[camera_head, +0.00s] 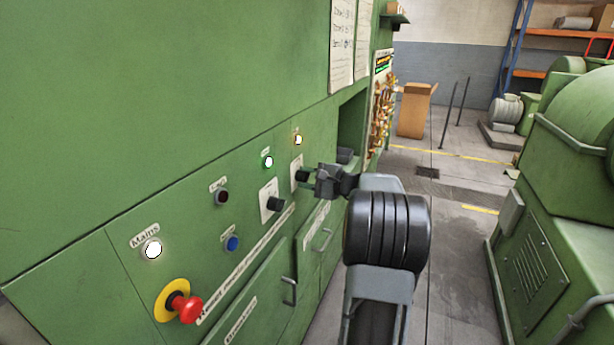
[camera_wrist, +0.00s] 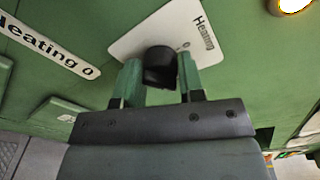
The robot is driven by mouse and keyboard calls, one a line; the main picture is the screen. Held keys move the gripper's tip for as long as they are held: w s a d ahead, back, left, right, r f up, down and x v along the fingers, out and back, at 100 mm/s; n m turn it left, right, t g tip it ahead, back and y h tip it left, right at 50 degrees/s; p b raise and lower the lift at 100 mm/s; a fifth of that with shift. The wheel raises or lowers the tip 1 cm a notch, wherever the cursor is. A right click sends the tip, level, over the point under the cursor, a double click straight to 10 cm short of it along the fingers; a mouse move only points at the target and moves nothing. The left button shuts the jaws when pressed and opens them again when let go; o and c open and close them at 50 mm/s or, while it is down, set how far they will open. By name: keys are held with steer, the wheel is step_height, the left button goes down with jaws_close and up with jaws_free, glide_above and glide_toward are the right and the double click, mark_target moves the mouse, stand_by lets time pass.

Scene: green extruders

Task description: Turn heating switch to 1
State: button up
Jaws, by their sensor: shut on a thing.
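The heating switch is a black rotary knob (camera_wrist: 158,67) on a white plate (camera_wrist: 150,32) marked "Heating" and "0" in the wrist view. My gripper (camera_wrist: 160,78) has its two green-tinted fingers on either side of the knob, shut on it. The fingers and the gripper body hide part of the knob. The position its pointer shows cannot be read.
A second black knob (camera_head: 275,204) on a white plate sits left of my gripper. A red emergency button (camera_head: 188,308), a blue button (camera_head: 232,243) and lit lamps are further left. Cabinet handles (camera_head: 289,291) stick out below. Open floor (camera_head: 450,225) lies to the right, before a green machine (camera_head: 560,200).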

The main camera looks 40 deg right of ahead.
steer(key=shift+r, duration=0.1)
stand_by(0.4)
steer(key=o, duration=0.9)
steer(key=shift+d, duration=0.1)
steer(key=f+b+v, duration=0.1)
steer(key=b+v, duration=0.1)
steer(key=v, duration=1.1)
steer(key=shift+s+d+r, duration=0.15)
steer(key=shift+s+r, duration=0.25)
